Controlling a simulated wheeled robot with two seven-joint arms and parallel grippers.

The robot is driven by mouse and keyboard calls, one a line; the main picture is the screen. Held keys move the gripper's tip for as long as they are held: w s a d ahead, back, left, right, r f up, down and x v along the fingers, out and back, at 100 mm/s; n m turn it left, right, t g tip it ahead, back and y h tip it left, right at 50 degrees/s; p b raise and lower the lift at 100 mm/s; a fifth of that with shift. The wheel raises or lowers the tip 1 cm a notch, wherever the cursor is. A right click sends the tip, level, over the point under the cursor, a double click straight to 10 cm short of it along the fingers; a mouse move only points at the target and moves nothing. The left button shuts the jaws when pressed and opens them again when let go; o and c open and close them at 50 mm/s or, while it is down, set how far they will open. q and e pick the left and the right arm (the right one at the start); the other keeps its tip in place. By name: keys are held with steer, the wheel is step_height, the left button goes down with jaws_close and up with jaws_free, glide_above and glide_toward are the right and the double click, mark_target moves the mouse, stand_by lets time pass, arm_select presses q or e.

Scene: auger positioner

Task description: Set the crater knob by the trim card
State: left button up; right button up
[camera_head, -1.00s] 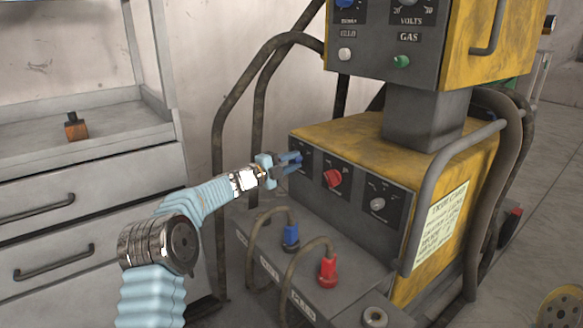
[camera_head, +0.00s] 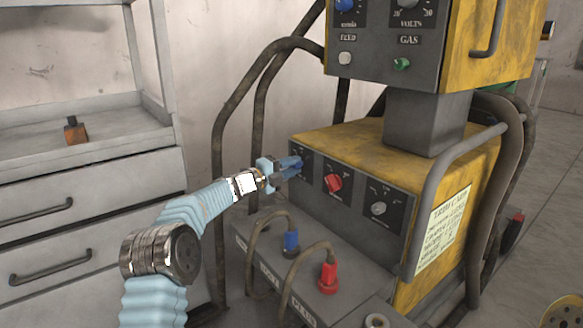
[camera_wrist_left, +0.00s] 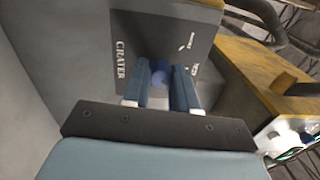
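The blue crater knob (camera_wrist_left: 160,78) is on the dark left panel of the lower yellow unit, beside the word CRATER in the left wrist view. My left gripper (camera_head: 290,164) is at that panel, with one finger on each side of the knob. The fingers mostly cover the knob in the head view. I cannot tell whether they press on it or stand just clear. The knob's pointer is not visible. The trim card (camera_head: 442,229) is a pale sheet on the unit's right side. Its heading reads TRIM CARD, but its lines are too small to read surely. My right gripper is not in view.
A red knob (camera_head: 333,183) and a grey knob (camera_head: 378,208) sit right of the crater panel. Blue (camera_head: 291,241) and red (camera_head: 328,276) cable plugs stand on the ledge below. A grey post (camera_head: 428,122) carries the upper yellow unit. Drawers stand left.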

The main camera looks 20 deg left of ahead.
arm_select(q)
steer(key=o, duration=0.4)
steer(key=v, duration=1.4)
